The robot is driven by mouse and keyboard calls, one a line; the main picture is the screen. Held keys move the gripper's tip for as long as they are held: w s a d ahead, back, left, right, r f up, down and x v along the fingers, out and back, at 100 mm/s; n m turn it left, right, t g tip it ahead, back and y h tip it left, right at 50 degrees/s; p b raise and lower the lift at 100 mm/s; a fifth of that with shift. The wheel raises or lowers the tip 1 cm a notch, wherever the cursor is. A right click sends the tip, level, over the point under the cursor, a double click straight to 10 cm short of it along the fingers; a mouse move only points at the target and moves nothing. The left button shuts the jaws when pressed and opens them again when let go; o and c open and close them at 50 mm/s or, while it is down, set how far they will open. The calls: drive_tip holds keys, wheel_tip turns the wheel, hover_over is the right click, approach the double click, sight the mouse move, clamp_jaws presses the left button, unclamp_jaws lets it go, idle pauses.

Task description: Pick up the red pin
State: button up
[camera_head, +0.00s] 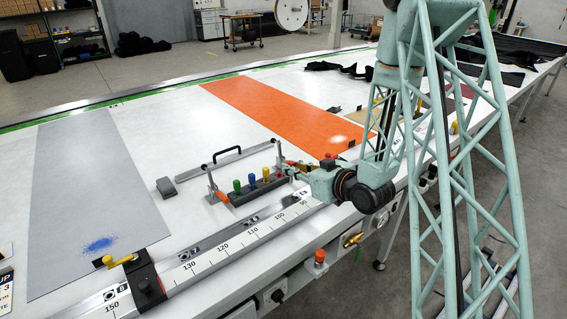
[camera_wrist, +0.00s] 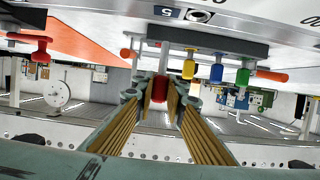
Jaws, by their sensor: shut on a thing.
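The red pin (camera_wrist: 159,88) shows between the fingers of my gripper (camera_wrist: 160,90) in the wrist view, which looks upside down. My gripper is shut on it, right beside the dark pin rack (camera_wrist: 225,45). I cannot tell whether the pin still sits in the rack. In the head view my gripper (camera_head: 287,170) is at the right end of the rack (camera_head: 258,189), and the red pin is hidden there. Yellow (camera_head: 266,174), blue (camera_head: 251,179) and green (camera_head: 237,185) pins stand upright in a row in the rack, left of my gripper.
A bar with a black handle (camera_head: 228,155) lies behind the rack. A grey block (camera_head: 166,188) is to the left. A ruler (camera_head: 225,245) runs along the front edge. The white table between grey and orange sheets is mostly clear.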

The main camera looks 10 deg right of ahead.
drive_tip(key=v, duration=0.2)
drive_tip(key=f+v, duration=0.1)
drive_tip(key=v, duration=0.2)
drive_tip(key=shift+s, duration=0.45)
drive_tip(key=shift+s+r+p, duration=0.2)
drive_tip(key=shift+p, duration=0.8)
drive_tip(key=p, duration=0.2)
drive_tip(key=s+p, duration=0.1)
drive_tip(key=p, duration=0.1)
drive_tip(key=shift+s+d, duration=0.15)
drive_tip(key=shift+d, duration=0.15)
drive_tip(key=shift+s+d+p, duration=0.2)
drive_tip(key=shift+s+p, duration=0.25)
drive_tip(key=shift+p, duration=0.7)
